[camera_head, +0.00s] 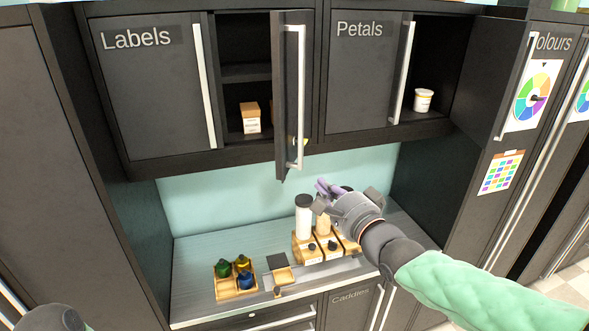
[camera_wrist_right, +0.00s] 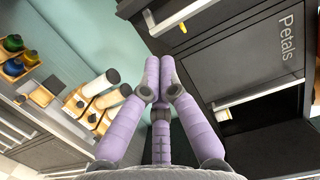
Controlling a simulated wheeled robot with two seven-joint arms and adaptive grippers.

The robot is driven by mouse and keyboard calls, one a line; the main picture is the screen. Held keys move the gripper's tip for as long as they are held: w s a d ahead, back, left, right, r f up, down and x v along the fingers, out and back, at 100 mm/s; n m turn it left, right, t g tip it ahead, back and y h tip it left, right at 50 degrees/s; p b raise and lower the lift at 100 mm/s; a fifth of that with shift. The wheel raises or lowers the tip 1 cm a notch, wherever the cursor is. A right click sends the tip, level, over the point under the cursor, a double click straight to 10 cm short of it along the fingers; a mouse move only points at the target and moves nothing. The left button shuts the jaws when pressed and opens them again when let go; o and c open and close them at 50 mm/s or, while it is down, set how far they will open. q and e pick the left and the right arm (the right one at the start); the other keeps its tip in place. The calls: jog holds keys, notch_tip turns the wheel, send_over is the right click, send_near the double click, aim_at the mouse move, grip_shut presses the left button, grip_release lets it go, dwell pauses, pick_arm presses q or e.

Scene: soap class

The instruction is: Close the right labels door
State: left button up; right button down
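The right labels door (camera_head: 291,80) stands ajar in the head view, swung out toward me and seen nearly edge-on, with a pale vertical handle (camera_head: 297,95). The left labels door (camera_head: 150,85) is shut. My right gripper (camera_head: 324,188) is below and slightly right of the open door's lower edge, apart from it. In the right wrist view its lilac fingers (camera_wrist_right: 165,62) meet at the tips with nothing between them. A grey part of my left arm shows at the head view's bottom left; its gripper fingers are not visible.
A small box (camera_head: 250,118) stands inside the labels cupboard. The right petals door (camera_head: 492,85) is open, with a white tub (camera_head: 423,100) inside that cupboard. On the counter (camera_head: 195,265) below are wooden-based dispensers (camera_head: 304,250) and a tray of coloured bottles (camera_head: 230,295).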

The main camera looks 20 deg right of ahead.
aim_at(301, 164)
jog(key=p+x, duration=0.1)
jog(key=x, duration=0.4)
jog(key=shift+w+p, duration=0.3)
jog(key=shift+w+a+p, duration=0.5)
jog(key=shift+w+a, duration=0.15)
jog(key=shift+a, duration=0.2)
jog(key=shift+w+a+p, duration=0.45)
jog(key=shift+w+a, duration=0.15)
jog(key=shift+a, duration=0.25)
jog(key=shift+a, duration=0.1)
